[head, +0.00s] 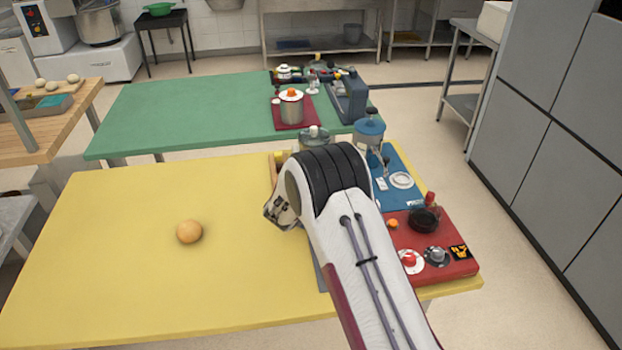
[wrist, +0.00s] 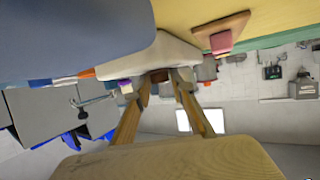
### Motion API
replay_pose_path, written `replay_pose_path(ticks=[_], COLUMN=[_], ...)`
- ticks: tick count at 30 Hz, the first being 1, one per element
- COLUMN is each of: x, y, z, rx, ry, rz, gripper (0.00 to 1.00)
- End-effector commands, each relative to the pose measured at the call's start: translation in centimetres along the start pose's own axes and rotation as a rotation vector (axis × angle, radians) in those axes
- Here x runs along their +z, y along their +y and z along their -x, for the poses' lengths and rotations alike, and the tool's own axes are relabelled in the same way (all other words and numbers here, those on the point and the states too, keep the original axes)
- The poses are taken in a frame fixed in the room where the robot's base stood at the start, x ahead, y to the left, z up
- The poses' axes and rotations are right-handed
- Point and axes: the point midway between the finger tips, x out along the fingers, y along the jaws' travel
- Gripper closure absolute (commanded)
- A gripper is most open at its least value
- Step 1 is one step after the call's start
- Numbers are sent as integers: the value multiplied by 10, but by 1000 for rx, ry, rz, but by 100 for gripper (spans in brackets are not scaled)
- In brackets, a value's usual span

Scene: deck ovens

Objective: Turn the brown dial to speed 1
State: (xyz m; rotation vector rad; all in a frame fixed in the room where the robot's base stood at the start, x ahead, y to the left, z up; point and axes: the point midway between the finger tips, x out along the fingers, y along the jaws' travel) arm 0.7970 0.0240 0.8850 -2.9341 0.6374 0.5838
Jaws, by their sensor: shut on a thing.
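My gripper (wrist: 164,84) is in the wrist view, its two fingers closing in at their tips on a small brownish piece, which looks like the brown dial (wrist: 159,76). The piece lies against a pale, cream-coloured body (wrist: 165,52). Its pointer and speed marks cannot be made out. In the head view my arm covers the dial, and only a metallic part of my gripper (head: 282,207) shows at the arm's left, above the yellow table (head: 110,250).
A round tan ball (head: 189,231) lies on the yellow table. A red board (head: 455,268) with knobs and a black round pan (head: 424,220) is right of my arm. A blue board (head: 402,200) lies behind it. The table's left half is mostly clear.

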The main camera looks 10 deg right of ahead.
Motion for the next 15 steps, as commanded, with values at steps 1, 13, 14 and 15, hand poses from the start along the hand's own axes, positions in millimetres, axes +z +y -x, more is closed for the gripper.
replay_pose_path(ticks=[1, 13, 14, 15], x=[0, 0, 0, 0], y=[-1, -4, -4, -4], z=[0, 0, 0, 0], rx=[8, 124, 135, 149], ry=[2, 2, 2, 1], rz=[-4, -53, -57, -64], gripper=[98, 98, 98, 98])
